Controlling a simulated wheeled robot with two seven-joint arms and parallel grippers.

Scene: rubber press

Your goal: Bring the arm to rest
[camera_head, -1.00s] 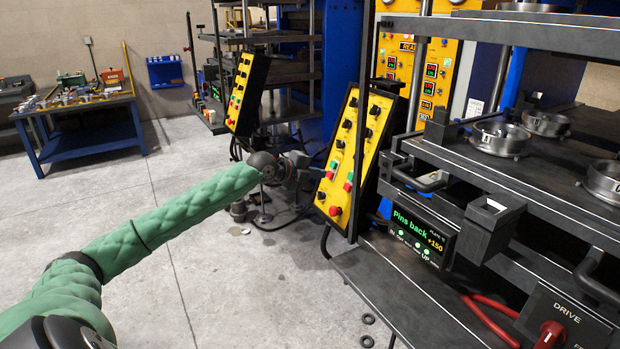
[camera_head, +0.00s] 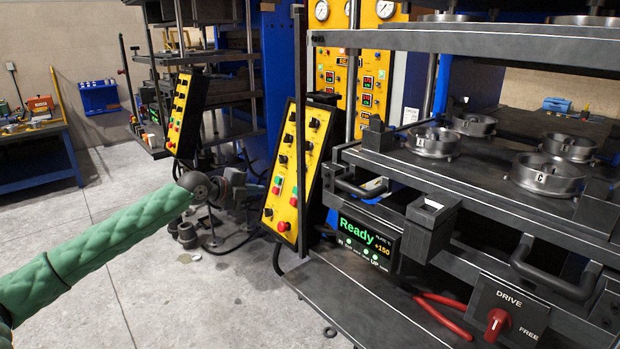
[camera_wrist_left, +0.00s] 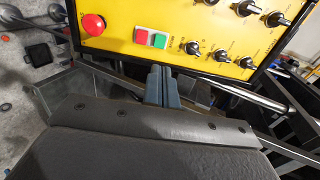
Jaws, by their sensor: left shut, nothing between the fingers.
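My left arm, in a green quilted sleeve, reaches in from the left in the head view. Its gripper (camera_head: 232,188) is at the end of the sleeve, left of the near yellow control panel (camera_head: 297,168) and apart from it in the picture. In the left wrist view the gripper's fingers (camera_wrist_left: 162,85) are together with nothing between them. The panel's red, green and black controls (camera_wrist_left: 152,38) fill the top of that view. My right gripper is not in view.
The press (camera_head: 480,185) with round metal moulds (camera_head: 547,175) stands at right. Its display (camera_head: 364,240) reads "Ready". A red-handled tool (camera_head: 440,312) lies on the lower shelf (camera_head: 375,312). A second yellow panel (camera_head: 187,112) stands behind the arm. A blue table (camera_head: 40,160) is at far left. Floor at lower left is clear.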

